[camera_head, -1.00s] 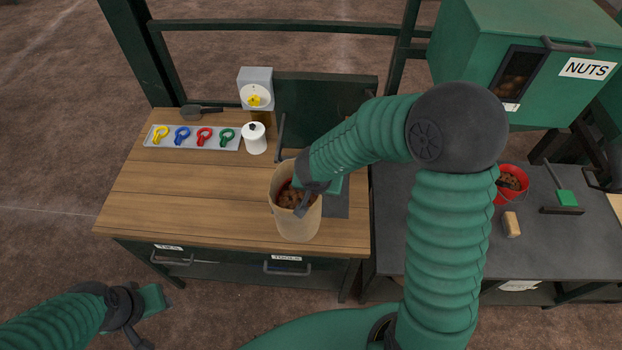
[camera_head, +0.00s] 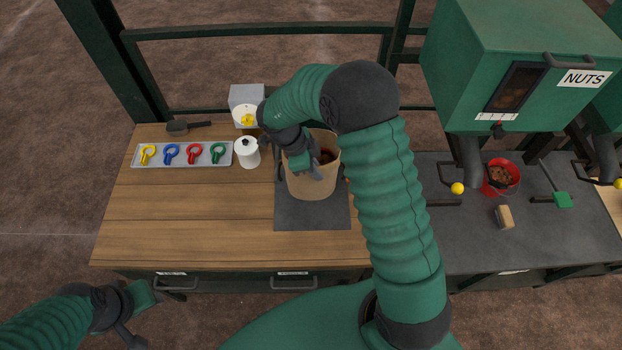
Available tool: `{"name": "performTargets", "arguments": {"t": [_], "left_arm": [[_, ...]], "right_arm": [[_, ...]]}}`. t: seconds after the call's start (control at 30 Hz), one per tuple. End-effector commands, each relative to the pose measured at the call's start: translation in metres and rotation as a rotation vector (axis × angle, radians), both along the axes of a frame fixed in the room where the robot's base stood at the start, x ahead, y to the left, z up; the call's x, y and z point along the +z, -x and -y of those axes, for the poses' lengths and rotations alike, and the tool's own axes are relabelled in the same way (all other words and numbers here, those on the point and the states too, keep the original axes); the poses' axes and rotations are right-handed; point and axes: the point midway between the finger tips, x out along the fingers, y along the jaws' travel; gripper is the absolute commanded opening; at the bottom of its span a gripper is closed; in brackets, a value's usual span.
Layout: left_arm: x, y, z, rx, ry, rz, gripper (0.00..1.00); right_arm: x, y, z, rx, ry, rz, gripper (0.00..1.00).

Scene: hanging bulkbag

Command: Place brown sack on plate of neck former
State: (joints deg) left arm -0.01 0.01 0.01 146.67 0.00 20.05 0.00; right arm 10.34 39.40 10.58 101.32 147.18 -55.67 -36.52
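The brown sack (camera_head: 312,187) is open at the top, with brown contents partly visible inside. It stands upright over the dark grey plate (camera_head: 311,217), at the right of the wooden bench; whether its base touches the plate is hidden. My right gripper (camera_head: 308,167) is at the sack's near left rim, overlapping the opening. Whether its fingers are closed on the rim is unclear. My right arm covers the sack's right edge and most of the neck former behind it.
A tray (camera_head: 182,155) of coloured scoops, a white container (camera_head: 247,153) and a dark scoop (camera_head: 188,127) lie on the wooden bench (camera_head: 190,220), whose front is clear. At right are a green NUTS bin (camera_head: 465,70), a red bucket (camera_head: 500,177) and a brush (camera_head: 504,217).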

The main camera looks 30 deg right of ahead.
Motion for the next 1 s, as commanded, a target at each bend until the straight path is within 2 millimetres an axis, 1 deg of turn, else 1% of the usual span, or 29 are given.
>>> {"name": "performTargets", "arguments": {"t": [0.13, 0.27, 0.5, 0.6, 0.83, 0.87, 1.0], "left_arm": [[0.006, 0.000, 0.000, 0.000, 0.000, 0.000, 0.36], [0.008, 0.000, 0.000, 0.000, 0.000, 0.000, 0.36], [0.014, 0.000, 0.000, 0.000, 0.000, 0.000, 0.36], [0.014, 0.000, 0.000, 0.000, 0.000, 0.000, 0.36], [0.013, 0.000, 0.000, 0.000, 0.000, 0.000, 0.36], [0.012, 0.000, 0.000, 0.000, 0.000, 0.000, 0.36], [0.013, 0.000, 0.000, 0.000, 0.000, 0.000, 0.36]], "right_arm": [[-0.028, 0.000, 0.000, 0.004, 0.001, -0.002, 0.00], [-0.043, -0.002, 0.001, 0.004, 0.001, -0.001, 0.00], [-0.075, -0.002, 0.001, 0.005, 0.002, -0.001, 0.00], [-0.079, -0.002, 0.001, 0.005, 0.000, 0.002, 0.00], [-0.081, -0.002, 0.001, 0.005, 0.001, 0.001, 0.00], [-0.082, -0.001, 0.001, 0.006, -0.001, -0.002, 0.09], [-0.082, -0.001, 0.001, 0.006, -0.001, -0.002, 0.27]]}}
